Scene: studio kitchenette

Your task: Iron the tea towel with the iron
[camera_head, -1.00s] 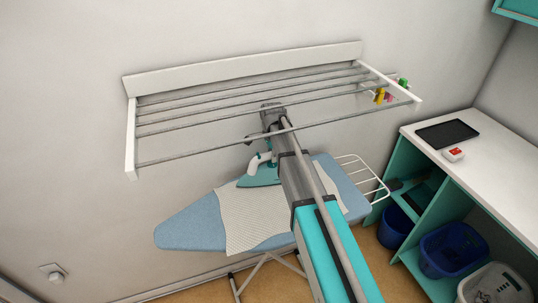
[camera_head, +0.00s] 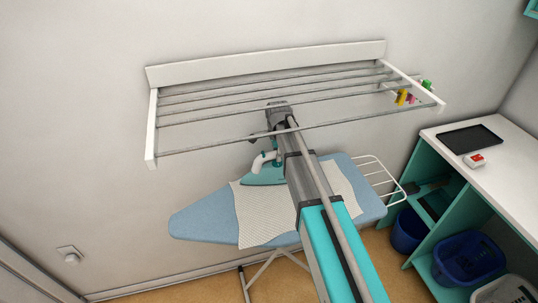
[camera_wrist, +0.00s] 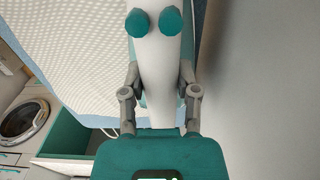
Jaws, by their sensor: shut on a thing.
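The iron (camera_head: 262,176) has a teal body and a white handle. In the head view it is over the back edge of the tea towel (camera_head: 263,216), a pale patterned cloth spread across the blue ironing board (camera_head: 200,219). I cannot tell whether its sole touches the cloth. My gripper (camera_wrist: 159,78) is shut on the white handle, one grey finger on each side in the wrist view. My arm hides part of the towel and board in the head view. The towel's dotted cloth (camera_wrist: 75,50) fills the upper left of the wrist view.
A wall drying rack (camera_head: 152,135) with several coloured pegs hangs above the board, close over my arm. A white wire rest (camera_head: 378,172) juts from the board's right end. At right, a counter (camera_head: 490,185) holds a black tray (camera_head: 469,138); blue baskets (camera_head: 470,258) stand below.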

